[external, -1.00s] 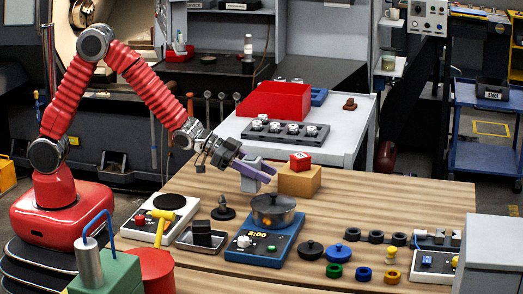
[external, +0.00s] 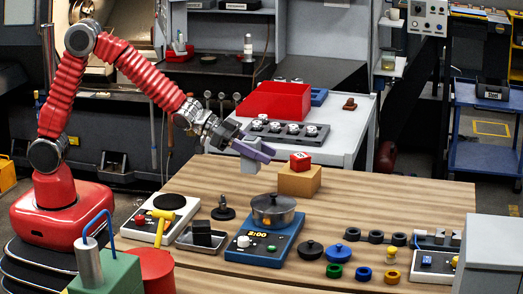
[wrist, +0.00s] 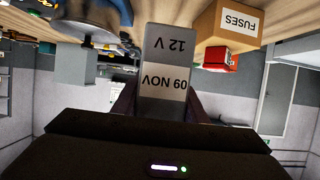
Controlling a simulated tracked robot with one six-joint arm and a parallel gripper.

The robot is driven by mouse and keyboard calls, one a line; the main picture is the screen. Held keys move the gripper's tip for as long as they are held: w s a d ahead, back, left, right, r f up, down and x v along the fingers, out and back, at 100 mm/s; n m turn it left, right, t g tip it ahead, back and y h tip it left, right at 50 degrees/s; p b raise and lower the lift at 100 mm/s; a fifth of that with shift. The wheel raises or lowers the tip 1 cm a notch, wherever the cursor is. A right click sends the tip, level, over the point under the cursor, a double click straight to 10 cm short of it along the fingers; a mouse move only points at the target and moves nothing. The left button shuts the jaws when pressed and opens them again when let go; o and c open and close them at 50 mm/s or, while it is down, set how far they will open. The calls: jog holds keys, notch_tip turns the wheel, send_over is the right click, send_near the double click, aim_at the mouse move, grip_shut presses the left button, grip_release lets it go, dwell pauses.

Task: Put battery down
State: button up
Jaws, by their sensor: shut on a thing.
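The battery is a grey block with a white label. In the external view my gripper (external: 256,148) has purple fingers shut on the battery (external: 250,165). It is held above the back part of the wooden table (external: 370,205), left of a cardboard box and behind the pot. The far ends of the fingers are partly hidden by the battery in the wrist view.
A cardboard box (external: 299,182) marked "FUSES" in the wrist view carries a red block (external: 300,162). A pot (external: 272,209) stands on a blue stove (external: 265,243) in front. A black stand (external: 223,208) is to the left. Table right of the box is bare.

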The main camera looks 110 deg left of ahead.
jog(key=s+a+n+g+y, duration=0.2)
jog(key=s+a+n+y, duration=0.2)
jog(key=a, duration=0.7)
jog(key=s+a+n+g+y, duration=0.2)
jog(key=s+a+n+y, duration=0.3)
jog(key=a, duration=0.6)
jog(key=shift+s+a+r+y, duration=0.15)
jog(key=shift+s+a+y, duration=0.15)
jog(key=shift+s, duration=0.75)
notch_tip(320, 180, down, 6)
jog(key=shift+f, duration=0.2)
jog(key=shift+f, duration=1.8)
jog(key=shift+f, duration=0.1)
